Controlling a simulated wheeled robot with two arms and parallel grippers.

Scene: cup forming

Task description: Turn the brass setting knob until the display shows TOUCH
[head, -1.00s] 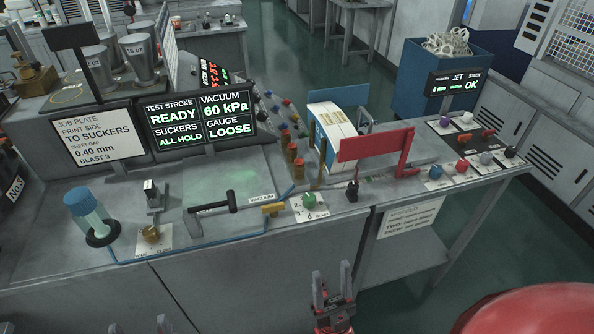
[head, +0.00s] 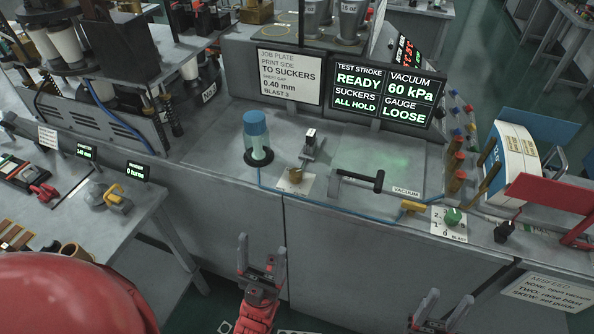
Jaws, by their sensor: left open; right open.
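The brass setting knob (head: 295,175) sits on a small white plate on the grey bench, in front of a small upright switch block. The display (head: 387,95) behind it reads TEST STROKE READY, SUCKERS ALL HOLD, VACUUM 60 kPa and GAUGE LOOSE. My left gripper (head: 261,252) is open and empty, below and slightly left of the knob in the picture, in front of the bench. My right gripper (head: 449,302) is open and empty at the lower right, also in front of the bench. Neither gripper touches the knob.
A blue-capped bottle (head: 257,138) stands left of the knob. A black-handled lever (head: 358,181) lies to its right, then a green knob (head: 453,217) on a numbered plate. A blue hose (head: 330,205) runs along the bench front. A lower table (head: 110,235) stands left.

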